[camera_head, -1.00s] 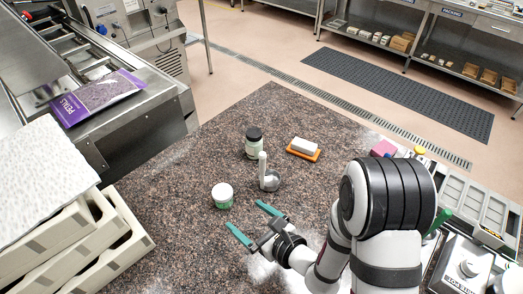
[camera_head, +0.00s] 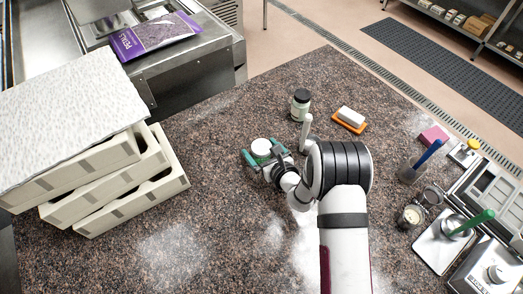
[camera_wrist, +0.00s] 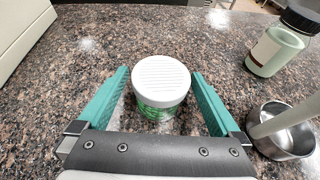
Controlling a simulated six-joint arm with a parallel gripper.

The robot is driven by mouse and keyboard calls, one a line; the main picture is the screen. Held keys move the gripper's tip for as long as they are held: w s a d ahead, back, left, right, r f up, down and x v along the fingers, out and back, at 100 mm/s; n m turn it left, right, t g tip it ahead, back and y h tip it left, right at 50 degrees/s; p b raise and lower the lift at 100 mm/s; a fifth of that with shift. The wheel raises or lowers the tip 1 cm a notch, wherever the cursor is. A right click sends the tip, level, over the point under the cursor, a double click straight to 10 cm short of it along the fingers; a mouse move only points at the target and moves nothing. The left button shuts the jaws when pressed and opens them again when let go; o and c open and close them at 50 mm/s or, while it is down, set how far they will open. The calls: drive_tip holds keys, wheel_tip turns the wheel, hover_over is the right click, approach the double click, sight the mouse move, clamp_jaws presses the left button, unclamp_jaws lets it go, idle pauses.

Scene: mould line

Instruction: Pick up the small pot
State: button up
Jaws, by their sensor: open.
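The small pot (camera_head: 261,147) has a white ribbed lid and a green label. It stands upright on the speckled stone counter, and its lower part is partly hidden by my gripper in the head view. In the wrist view the pot (camera_wrist: 161,84) sits between the two green fingers. My gripper (camera_head: 262,157) is open, with a finger on each side of the pot. In the wrist view, gaps show between the pot and both fingers of my gripper (camera_wrist: 160,95).
A dark-lidded jar (camera_head: 300,105) and a metal cup with a pale handle (camera_wrist: 284,132) stand right of the pot. A white block on an orange base (camera_head: 350,118) is farther right. Stacked cream trays (camera_head: 115,190) fill the left. The counter (camera_head: 205,215) nearby is clear.

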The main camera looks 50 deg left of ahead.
drive_tip(key=shift+r, duration=0.1)
drive_tip(key=c, duration=1.4)
